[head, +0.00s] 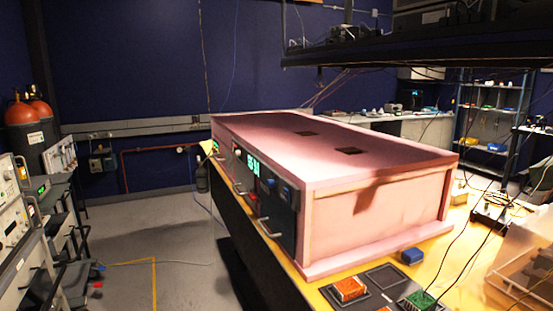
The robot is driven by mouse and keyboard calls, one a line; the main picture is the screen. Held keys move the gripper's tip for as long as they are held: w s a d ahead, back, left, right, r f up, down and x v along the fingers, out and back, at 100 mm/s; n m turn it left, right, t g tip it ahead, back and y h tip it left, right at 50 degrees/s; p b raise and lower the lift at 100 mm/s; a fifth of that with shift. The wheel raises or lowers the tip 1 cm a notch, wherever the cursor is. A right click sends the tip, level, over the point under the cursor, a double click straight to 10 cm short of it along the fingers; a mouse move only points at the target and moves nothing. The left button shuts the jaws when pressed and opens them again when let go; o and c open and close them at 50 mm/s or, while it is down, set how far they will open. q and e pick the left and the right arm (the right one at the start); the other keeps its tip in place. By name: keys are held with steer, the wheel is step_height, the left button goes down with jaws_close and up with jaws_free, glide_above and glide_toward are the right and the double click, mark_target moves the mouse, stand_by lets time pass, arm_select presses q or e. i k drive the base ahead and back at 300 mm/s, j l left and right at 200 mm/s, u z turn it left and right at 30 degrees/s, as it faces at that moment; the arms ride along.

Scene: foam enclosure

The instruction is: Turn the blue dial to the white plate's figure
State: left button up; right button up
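The pink foam enclosure (340,150) stands on a yellow-topped bench and fills the middle of the head view. Its dark front panel (283,218) faces left and is seen at a steep slant. Two small blue parts sit on the panel near its top edge, one (270,182) left of the other (286,191); I cannot tell which is the blue dial or where it points. A green lit display (254,165) is left of them. I cannot make out a white plate or its figure. Neither of my grippers is in view.
Metal handles (267,229) stick out from the front panel. A blue block (411,256), an orange part (349,288) and a green board (418,300) lie on the bench at the near end. A shelf with cables (420,50) hangs above right.

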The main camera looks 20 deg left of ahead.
mark_target(271, 183)
steer(key=i+j, duration=0.2)
steer(key=j, duration=0.15)
steer(key=i+j, duration=0.2)
steer(key=i+j+z, duration=0.1)
steer(key=j, duration=0.35)
steer(key=i+j, duration=0.45)
steer(key=j, duration=0.25)
steer(key=i+j, duration=0.2)
steer(key=j, duration=0.15)
steer(key=i+j+z, duration=0.15)
steer(key=z, duration=0.3)
steer(key=j+z, duration=0.25)
steer(key=z, duration=0.2)
steer(key=i+j+z, duration=0.15)
steer(key=z, duration=0.3)
steer(key=j+z, duration=0.45)
steer(key=l, duration=0.1)
